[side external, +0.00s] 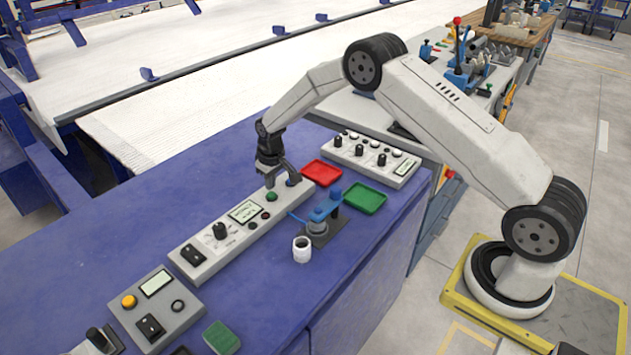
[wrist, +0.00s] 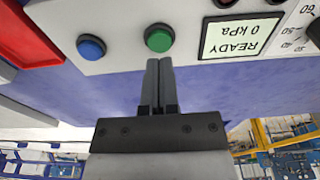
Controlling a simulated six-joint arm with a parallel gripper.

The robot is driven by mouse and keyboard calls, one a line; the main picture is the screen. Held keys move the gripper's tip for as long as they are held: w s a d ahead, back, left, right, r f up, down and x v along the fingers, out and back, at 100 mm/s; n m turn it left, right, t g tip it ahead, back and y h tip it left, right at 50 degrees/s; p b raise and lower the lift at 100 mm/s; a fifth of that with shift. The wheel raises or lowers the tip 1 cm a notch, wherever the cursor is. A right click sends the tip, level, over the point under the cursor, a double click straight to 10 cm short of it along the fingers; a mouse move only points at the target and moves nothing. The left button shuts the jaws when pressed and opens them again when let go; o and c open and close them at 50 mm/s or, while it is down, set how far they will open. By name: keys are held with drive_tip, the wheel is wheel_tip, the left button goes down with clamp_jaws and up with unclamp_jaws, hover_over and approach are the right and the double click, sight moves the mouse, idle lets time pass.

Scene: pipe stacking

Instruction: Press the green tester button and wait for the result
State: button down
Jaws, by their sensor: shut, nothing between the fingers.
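The tester is a long light-grey panel (side external: 205,258) on the blue bench. Its green button (wrist: 159,38) is a round dome at the top of the wrist view, and it also shows in the side view (side external: 271,197). A blue button (wrist: 91,47) sits beside it. The tester display (wrist: 241,36) appears upside down and reads READY, 0 kPa. My gripper (wrist: 160,62) is shut and empty, its fingers side by side. In the wrist view its tips appear just below the green button; whether they touch it I cannot tell.
A blue clamp fixture (side external: 325,204) and a short white pipe piece (side external: 302,249) stand right of the tester. A red tray (side external: 322,172), a green tray (side external: 364,198) and another control panel (side external: 370,159) lie behind. A grey box (side external: 157,308) with controls is front left.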

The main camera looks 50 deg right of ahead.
sight(272, 194)
drive_tip(key=shift+f, duration=1.35)
idle(1.1)
drive_tip(key=shift+r, duration=3.55)
drive_tip(key=shift+s+r, duration=0.1)
drive_tip(key=shift+s+a+r, duration=0.1)
drive_tip(key=shift+s+r, duration=0.1)
drive_tip(key=shift+r, duration=0.05)
drive_tip(key=s+a+r, duration=0.1)
drive_tip(key=s+r, duration=0.2)
drive_tip(key=s, duration=0.6)
drive_tip(key=s+a+r, duration=0.2)
drive_tip(key=s, duration=0.8)
drive_tip(key=s+a+r+t, duration=0.1)
drive_tip(key=s+r, duration=0.2)
drive_tip(key=s, duration=0.7)
drive_tip(key=shift+a+r, duration=0.35)
drive_tip(key=shift+a, duration=0.05)
